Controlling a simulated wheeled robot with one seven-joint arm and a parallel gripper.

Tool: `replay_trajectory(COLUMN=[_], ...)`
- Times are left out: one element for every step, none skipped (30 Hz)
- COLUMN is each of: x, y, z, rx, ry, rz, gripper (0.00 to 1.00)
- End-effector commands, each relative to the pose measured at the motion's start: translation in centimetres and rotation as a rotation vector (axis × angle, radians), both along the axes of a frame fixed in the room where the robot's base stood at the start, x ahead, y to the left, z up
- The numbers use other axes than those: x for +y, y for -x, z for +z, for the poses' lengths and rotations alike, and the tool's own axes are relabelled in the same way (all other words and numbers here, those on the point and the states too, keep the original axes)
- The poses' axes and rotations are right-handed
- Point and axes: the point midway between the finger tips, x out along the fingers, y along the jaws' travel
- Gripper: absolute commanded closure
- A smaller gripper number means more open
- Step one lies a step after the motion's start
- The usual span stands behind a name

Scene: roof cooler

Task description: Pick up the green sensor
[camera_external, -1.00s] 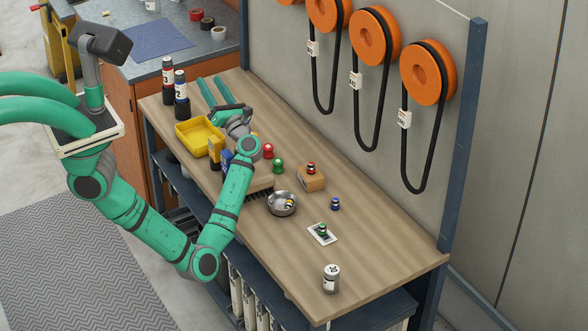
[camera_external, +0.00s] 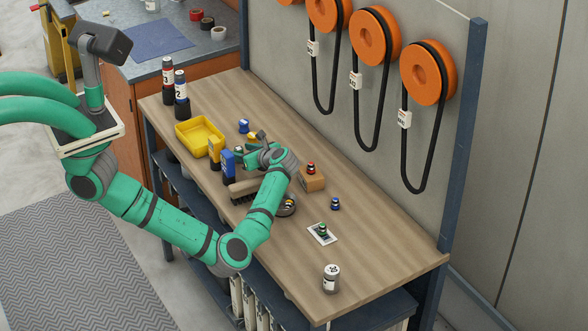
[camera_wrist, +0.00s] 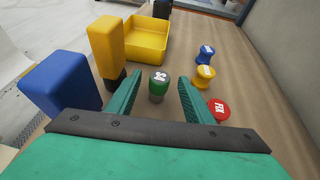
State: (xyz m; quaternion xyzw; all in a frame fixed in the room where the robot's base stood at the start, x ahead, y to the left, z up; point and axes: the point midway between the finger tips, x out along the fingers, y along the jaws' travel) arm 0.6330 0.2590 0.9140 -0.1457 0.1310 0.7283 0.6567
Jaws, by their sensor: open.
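In the wrist view a small green sensor (camera_wrist: 158,82) with a white label on top and a dark lower part stands on the bench. My gripper (camera_wrist: 160,78) is open, with one finger to its left and one to its right. The sensor appears apart from both fingers. In the external view my gripper (camera_external: 245,157) is low over the bench, pointing towards the yellow tray. A small green top with a pale label (camera_external: 238,149) shows by the fingertips there. Another green-topped piece (camera_external: 323,229) stands on a white card near the front of the bench.
Yellow (camera_wrist: 108,45) and blue (camera_wrist: 60,82) blocks stand close left of the fingers. Red (camera_wrist: 219,110), yellow (camera_wrist: 205,74) and blue (camera_wrist: 206,53) knobs stand to the right. A yellow tray (camera_wrist: 148,38) lies beyond. A wooden block (camera_external: 313,182) stands near my wrist.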

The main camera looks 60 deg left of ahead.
Motion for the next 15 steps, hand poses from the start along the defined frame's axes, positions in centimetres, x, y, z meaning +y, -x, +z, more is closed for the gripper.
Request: replay_trajectory(x=[0.5, 0.7, 0.9, 1.0, 1.0, 1.1, 1.2, 1.3, 1.6, 1.9, 2.2, 2.8, 3.2, 3.6, 4.1], y=[0.1, 0.1, 0.1, 0.1, 0.1, 0.1, 0.1, 0.1, 0.2, 0.3, 0.3, 0.4, 0.5, 0.5, 0.6], z=[-0.2, -0.3, -0.3, -0.3, -0.3, -0.4, -0.4, -0.4, -0.5, -0.6, -0.7, -0.9, -1.0, -1.1, -1.4], rx=[0.0, -0.001, -0.001, -0.001, -0.001, -0.001, -0.001, 0.0, 0.0, 0.001, 0.001, 0.001, 0.001, 0.002, 0.002], ry=[0.0, 0.0, 0.0, 0.0, 0.0, 0.0, -0.001, -0.001, -0.001, -0.001, -0.001, -0.002, -0.002, -0.002, -0.002], rz=[0.001, 0.0, 0.0, 0.0, 0.0, 0.0, 0.0, 0.001, 0.001, 0.002, 0.003, 0.003, 0.003, 0.002, 0.002], gripper=[0.53, 0.53, 0.53, 0.53, 0.53, 0.53, 0.53, 0.53, 0.53, 0.53, 0.53, 0.53, 0.53, 0.53, 0.53])
